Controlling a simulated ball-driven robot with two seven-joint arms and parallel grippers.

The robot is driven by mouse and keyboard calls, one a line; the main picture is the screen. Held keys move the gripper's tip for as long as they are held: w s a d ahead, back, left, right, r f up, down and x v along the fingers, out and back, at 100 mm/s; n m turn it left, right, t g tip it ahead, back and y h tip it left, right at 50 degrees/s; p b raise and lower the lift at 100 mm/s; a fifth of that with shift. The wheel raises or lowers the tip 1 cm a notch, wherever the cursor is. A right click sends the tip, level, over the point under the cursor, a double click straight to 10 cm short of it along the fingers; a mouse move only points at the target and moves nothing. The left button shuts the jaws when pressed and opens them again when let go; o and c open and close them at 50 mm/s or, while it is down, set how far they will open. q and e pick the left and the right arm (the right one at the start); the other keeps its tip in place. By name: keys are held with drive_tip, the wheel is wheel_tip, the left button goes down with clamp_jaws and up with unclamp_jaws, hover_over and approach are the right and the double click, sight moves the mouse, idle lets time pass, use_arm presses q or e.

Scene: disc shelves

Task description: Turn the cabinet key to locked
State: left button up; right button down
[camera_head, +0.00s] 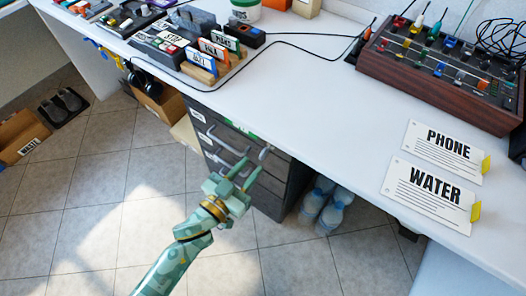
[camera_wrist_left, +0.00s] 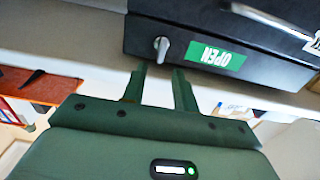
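The dark cabinet (camera_head: 272,192) stands under the white desk. In the left wrist view its dark front (camera_wrist_left: 150,28) fills the upper right. A small silver key (camera_wrist_left: 161,46) sticks out of it, beside a green label (camera_wrist_left: 215,58) reading OPEN, upside down there. The key also shows in the head view (camera_head: 265,153), near the cabinet's upper right corner. My left gripper (camera_head: 246,170) is open and empty in front of the cabinet. In the left wrist view its two fingers (camera_wrist_left: 159,82) are apart, pointing toward the key, which lies just beyond their tips. My right gripper is out of view.
The desk top (camera_head: 300,80) overhangs the cabinet. Water bottles (camera_head: 325,205) stand on the floor to its right. Silver drawer handles (camera_head: 222,140) stick out from the front. A cardboard box (camera_head: 160,105) is at the left. The tiled floor in front is clear.

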sight(263, 151)
use_arm(q)
drive_tip(key=b+x, duration=0.1)
drive_tip(key=x, duration=0.5)
drive_tip(key=shift+f+b, duration=0.15)
drive_tip(key=shift+b, duration=0.15)
drive_tip(key=shift+w+d, duration=0.2)
clamp_jaws()
